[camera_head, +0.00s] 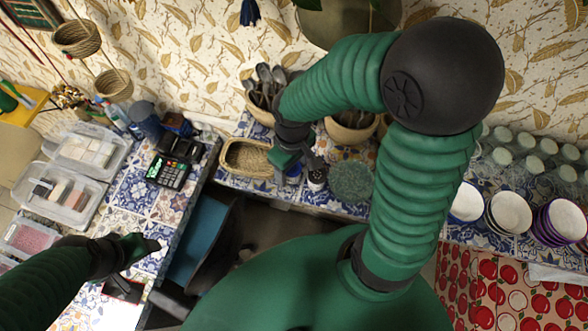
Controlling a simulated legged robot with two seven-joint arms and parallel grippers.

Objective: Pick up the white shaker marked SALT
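A small white shaker (317,180) with a dark top stands on the tiled counter at the back; its marking is too small to read. A small blue-and-white item (293,174) is just left of it, partly covered by my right gripper. My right gripper (299,162) hangs down from above, its fingers apart. It is close above and behind these two items in the picture; whether it touches either is unclear. My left gripper (138,265) is at the lower left over the tiled side counter, fingers apart and empty.
A wicker basket (245,158) and a pot of utensils (262,108) stand left of my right gripper. A round green mat (351,182) lies to the right. Bowls (510,213) and glasses are at right.

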